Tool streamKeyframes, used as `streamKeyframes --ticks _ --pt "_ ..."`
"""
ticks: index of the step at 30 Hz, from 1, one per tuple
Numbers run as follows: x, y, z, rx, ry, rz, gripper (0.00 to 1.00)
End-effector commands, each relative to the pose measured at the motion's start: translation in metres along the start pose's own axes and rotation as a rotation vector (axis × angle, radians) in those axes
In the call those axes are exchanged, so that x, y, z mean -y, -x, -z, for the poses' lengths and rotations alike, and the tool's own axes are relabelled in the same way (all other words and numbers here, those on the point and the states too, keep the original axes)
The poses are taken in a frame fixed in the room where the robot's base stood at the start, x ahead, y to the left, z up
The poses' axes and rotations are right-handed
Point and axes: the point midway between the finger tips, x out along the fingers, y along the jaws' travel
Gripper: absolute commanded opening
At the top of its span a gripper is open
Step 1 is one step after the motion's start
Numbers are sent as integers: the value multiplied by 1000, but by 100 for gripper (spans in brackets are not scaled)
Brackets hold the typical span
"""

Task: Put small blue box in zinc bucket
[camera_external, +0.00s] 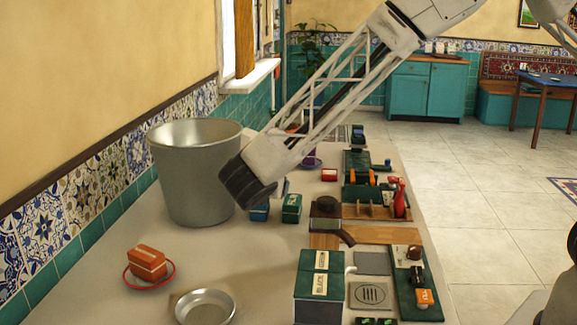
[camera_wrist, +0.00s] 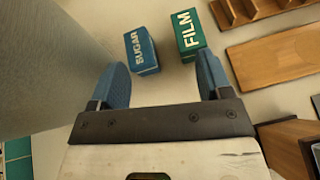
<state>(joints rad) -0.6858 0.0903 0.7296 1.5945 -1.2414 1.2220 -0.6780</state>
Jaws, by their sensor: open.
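The small blue box (camera_wrist: 141,51), lettered SUGAR, stands on the counter in the wrist view, ahead of my open fingers and nearer the left one. In the external view the blue box (camera_external: 260,211) is partly hidden behind my gripper (camera_external: 256,190). My gripper is open and empty in the wrist view (camera_wrist: 162,82), with its two blue fingers apart. The zinc bucket (camera_external: 193,165) stands upright on the counter, left of my gripper. Its grey wall (camera_wrist: 40,75) fills the left of the wrist view.
A green box (camera_wrist: 188,33) lettered FILM stands close to the right of the blue box. An orange box (camera_external: 147,262) sits at a red ring, near a metal bowl (camera_external: 205,308). Wooden boards and racks (camera_external: 375,212) crowd the right side.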

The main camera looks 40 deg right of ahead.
Motion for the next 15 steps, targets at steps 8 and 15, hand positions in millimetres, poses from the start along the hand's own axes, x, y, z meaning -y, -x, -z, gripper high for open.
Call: streamKeyframes --ticks 8,15 --pt "79 -24 -100 -132 -304 179 72" --pt "161 -31 -168 -237 -593 337 72"
